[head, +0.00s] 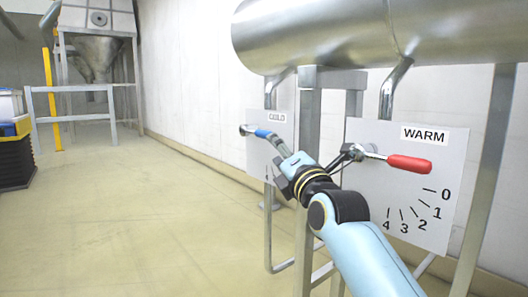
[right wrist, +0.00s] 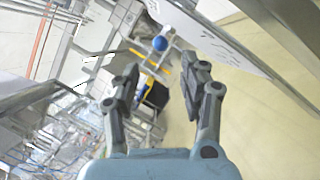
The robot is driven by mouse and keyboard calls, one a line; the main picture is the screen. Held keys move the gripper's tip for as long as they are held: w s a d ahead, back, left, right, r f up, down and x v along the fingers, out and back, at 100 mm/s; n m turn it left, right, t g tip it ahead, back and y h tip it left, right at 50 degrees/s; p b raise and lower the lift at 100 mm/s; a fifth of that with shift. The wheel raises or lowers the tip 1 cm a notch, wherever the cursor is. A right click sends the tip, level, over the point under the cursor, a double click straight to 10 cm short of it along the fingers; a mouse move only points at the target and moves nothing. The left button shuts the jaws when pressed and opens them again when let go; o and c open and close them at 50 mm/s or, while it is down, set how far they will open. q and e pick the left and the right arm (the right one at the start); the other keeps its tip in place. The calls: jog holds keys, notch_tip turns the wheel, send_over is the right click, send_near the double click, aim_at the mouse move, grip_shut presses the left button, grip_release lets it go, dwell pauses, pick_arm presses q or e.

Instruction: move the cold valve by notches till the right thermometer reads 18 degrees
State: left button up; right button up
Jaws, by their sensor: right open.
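The cold valve's blue handle (head: 268,134) sticks out from a white panel labelled COLD (head: 278,118) left of the middle in the head view. Its blue end (right wrist: 160,43) also shows in the right wrist view, just beyond the gap between my fingertips. My right gripper (head: 284,150) is at the near end of this handle in the head view. In the right wrist view my right gripper (right wrist: 161,80) is open, with nothing between its fingers. The arm hides much of the COLD panel and its scale. No thermometer is in view. My left gripper is not in view.
The warm valve's red handle (head: 409,163) stands close to the right of my wrist, on a panel marked 0 to 4. A large steel tank (head: 320,35) hangs above, with metal legs and pipes around.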

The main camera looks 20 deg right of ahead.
aim_at(265, 135)
jog(key=b+x, duration=0.2)
jog(key=x, duration=0.7)
jog(key=shift+f+b, duration=0.2)
jog(key=shift+b, duration=0.2)
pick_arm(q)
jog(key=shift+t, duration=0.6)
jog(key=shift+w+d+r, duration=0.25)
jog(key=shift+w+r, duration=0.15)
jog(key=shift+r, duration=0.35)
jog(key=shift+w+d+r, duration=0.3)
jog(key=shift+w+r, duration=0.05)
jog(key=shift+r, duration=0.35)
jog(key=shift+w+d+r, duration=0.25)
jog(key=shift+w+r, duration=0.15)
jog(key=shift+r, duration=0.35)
pick_arm(e)
jog(key=shift+w+r, duration=0.25)
jog(key=shift+w, duration=0.3)
grip_shut()
